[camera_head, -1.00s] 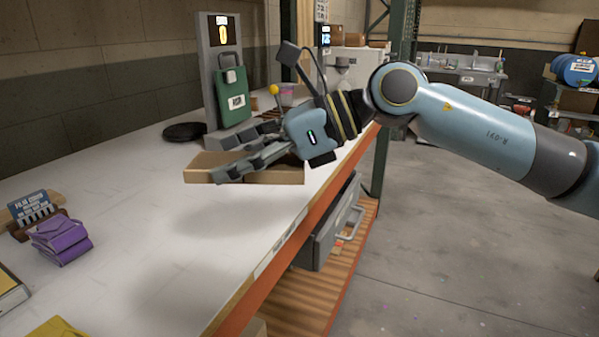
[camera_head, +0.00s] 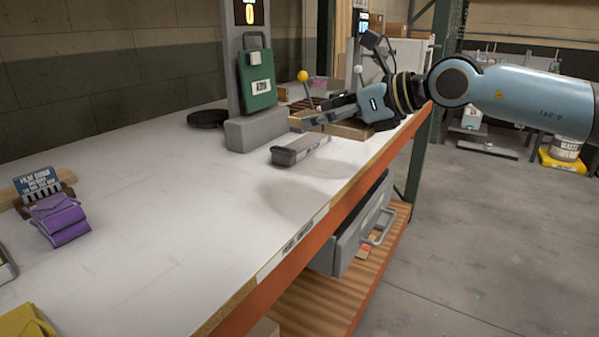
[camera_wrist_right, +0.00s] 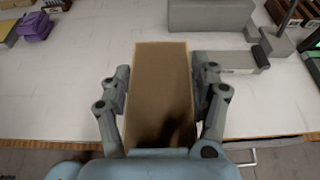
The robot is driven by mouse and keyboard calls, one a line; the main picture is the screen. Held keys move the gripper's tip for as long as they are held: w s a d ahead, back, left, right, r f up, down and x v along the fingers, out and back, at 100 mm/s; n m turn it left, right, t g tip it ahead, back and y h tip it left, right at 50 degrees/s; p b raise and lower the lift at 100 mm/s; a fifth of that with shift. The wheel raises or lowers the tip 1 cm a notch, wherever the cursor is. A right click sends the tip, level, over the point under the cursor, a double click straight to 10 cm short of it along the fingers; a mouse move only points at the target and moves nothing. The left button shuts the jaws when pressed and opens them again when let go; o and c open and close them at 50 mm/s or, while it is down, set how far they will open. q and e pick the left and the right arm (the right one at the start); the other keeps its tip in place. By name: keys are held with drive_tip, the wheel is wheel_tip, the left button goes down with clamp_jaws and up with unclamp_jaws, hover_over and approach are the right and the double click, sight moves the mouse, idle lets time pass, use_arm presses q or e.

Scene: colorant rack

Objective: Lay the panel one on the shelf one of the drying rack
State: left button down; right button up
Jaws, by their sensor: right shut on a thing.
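My right gripper (camera_head: 338,112) is shut on a plain brown panel (camera_head: 350,131), above the white bench at the back right in the head view. In the right wrist view the panel (camera_wrist_right: 162,85) lies lengthwise between the two fingers (camera_wrist_right: 162,95), which touch its long sides. The gripper's shadow falls on the panel's near end. A slatted brown and grey structure (camera_wrist_right: 284,12) shows at the top right of the wrist view; I cannot tell for sure that it is the drying rack, and no shelf label is readable. My left gripper is not in view.
A purple pouch (camera_head: 58,218) sits at left. The bench's middle (camera_head: 180,200) is clear; an open drawer (camera_head: 362,225) juts below its edge.

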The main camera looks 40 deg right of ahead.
drive_tip(key=shift+w+a+f+b, duration=0.2)
drive_tip(key=shift+w+f+b, duration=0.1)
drive_tip(key=shift+w+f, duration=0.85)
drive_tip(key=shift+w+a+f+b, duration=0.3)
drive_tip(key=shift+w+f, duration=0.6)
drive_tip(key=shift+f, duration=0.45)
drive_tip(key=shift+w+a+f+b, duration=0.15)
drive_tip(key=shift+w+f+b, duration=0.15)
drive_tip(key=shift+w+f, duration=0.85)
drive_tip(key=shift+s+f, duration=0.2)
drive_tip(key=o, duration=1.2)
drive_tip(key=shift+o, duration=0.2)
